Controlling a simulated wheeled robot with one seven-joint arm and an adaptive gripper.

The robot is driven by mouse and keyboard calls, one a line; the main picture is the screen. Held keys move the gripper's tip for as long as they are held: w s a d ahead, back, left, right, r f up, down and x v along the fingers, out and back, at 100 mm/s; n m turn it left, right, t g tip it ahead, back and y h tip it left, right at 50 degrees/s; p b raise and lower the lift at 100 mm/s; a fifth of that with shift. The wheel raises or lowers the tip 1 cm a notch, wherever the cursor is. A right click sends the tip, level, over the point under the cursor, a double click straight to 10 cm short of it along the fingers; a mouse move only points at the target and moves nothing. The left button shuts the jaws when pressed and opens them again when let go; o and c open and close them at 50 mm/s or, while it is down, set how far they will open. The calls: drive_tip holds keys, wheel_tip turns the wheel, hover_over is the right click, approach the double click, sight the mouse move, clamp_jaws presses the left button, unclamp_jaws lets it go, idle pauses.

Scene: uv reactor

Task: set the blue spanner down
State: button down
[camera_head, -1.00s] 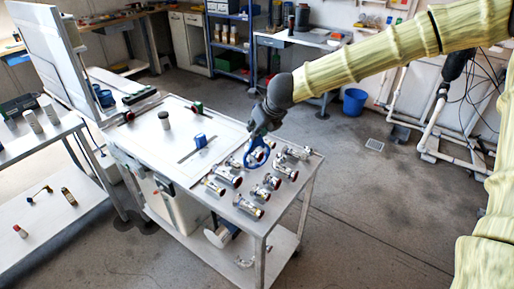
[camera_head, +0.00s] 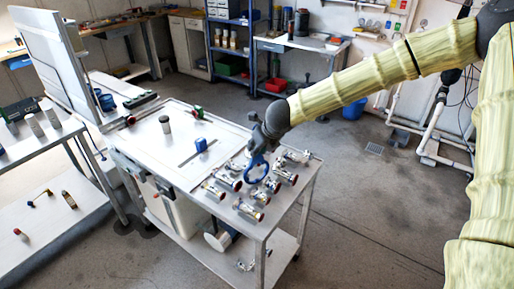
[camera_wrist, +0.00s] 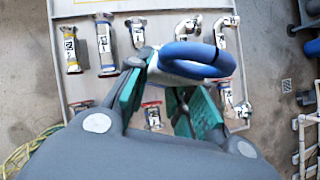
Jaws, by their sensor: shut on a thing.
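The blue spanner shows as a blue ring-shaped loop (camera_head: 256,169) hanging below my gripper (camera_head: 262,143) in the head view. In the wrist view the blue loop (camera_wrist: 197,59) lies across the far ends of my green-padded gripper fingers (camera_wrist: 165,105). My gripper is shut on it and holds it above the right part of the metal cart top (camera_head: 275,222). Much of the spanner's shaft is hidden by the fingers, and I cannot tell whether it touches anything below.
A blue knob (camera_head: 201,145) and a grey cylinder (camera_head: 165,124) are on the white panel (camera_head: 150,150). A side table (camera_head: 45,150) stands at the left.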

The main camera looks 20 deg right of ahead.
drive_tip(key=c, duration=1.3)
unclamp_jaws()
drive_tip(key=shift+f, duration=0.2)
drive_tip(key=shift+o, duration=0.2)
drive_tip(key=shift+r, duration=0.1)
